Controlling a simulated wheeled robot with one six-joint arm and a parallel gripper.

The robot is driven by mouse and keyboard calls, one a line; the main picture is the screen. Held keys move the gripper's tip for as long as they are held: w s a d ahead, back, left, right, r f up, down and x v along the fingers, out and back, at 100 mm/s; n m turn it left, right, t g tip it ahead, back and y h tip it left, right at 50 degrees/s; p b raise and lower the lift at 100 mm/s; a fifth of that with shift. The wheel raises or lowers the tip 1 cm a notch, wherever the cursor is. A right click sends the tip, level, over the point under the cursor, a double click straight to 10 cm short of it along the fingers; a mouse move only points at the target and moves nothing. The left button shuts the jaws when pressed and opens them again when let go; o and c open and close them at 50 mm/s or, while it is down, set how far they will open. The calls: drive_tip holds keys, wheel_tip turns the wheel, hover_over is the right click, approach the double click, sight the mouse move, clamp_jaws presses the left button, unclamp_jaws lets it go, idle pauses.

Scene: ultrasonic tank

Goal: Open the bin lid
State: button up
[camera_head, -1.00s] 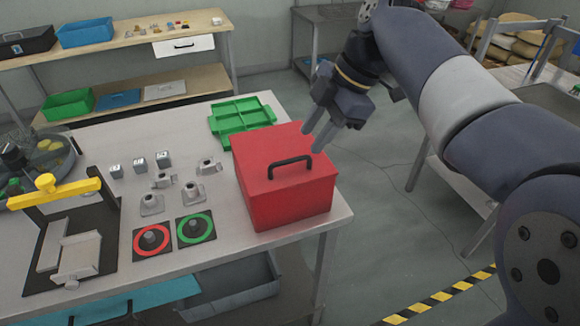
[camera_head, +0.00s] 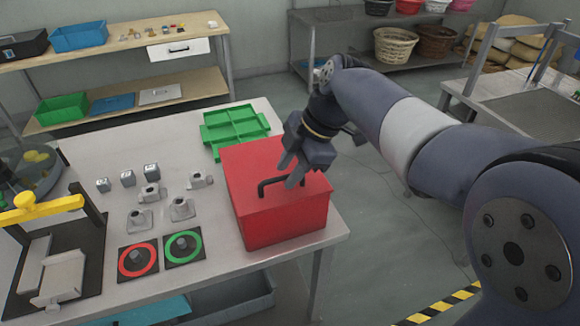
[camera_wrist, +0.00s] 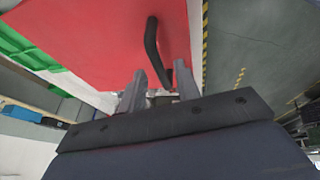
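The red bin (camera_head: 285,222) stands at the right end of the table with its flat red lid (camera_head: 243,172) shut. A black bar handle (camera_head: 268,183) sits on top of the lid. It also shows in the wrist view (camera_wrist: 151,45), running toward my fingers. My gripper (camera_head: 289,174) is over the lid at the handle, with its two fingers apart. In the wrist view the fingertips (camera_wrist: 161,82) are apart, with the near end of the handle between or just beyond them. I cannot tell whether they touch it.
A green divided tray (camera_head: 235,128) lies behind the bin. Grey metal parts (camera_head: 150,192), small cubes and two ring-marked pads (camera_head: 183,248) lie to its left. A yellow-barred fixture (camera_head: 45,207) stands at far left. Open floor lies right of the table.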

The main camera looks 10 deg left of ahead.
clamp_jaws()
drive_tip(key=shift+r, duration=0.15)
idle(0.4)
